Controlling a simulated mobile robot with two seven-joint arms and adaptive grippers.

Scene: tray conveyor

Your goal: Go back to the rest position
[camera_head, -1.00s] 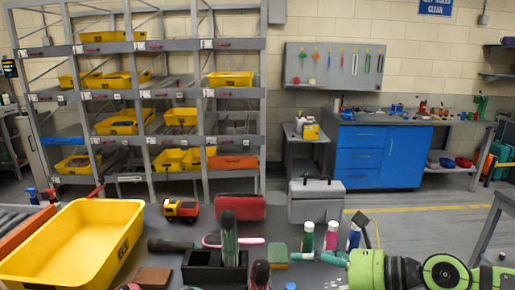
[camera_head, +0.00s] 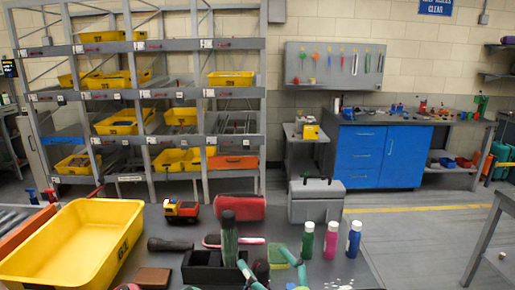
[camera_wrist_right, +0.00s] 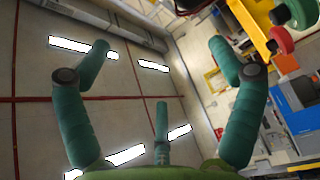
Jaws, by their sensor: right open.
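My right gripper (camera_head: 276,262) shows at the bottom middle of the head view. Its teal fingers point up, in front of the things on the near table. In the right wrist view the gripper (camera_wrist_right: 158,62) has its fingers spread wide, with nothing between them. That view looks up past the fingers at ceiling lights. My left gripper is not in view.
The near table holds a yellow tray (camera_head: 125,215), a black holder (camera_head: 200,272) with a dark green brush (camera_head: 228,238), a red case (camera_head: 240,207), a grey toolbox (camera_head: 316,203) and three bottles (camera_head: 331,240). Floor (camera_head: 425,245) shows clear to the right.

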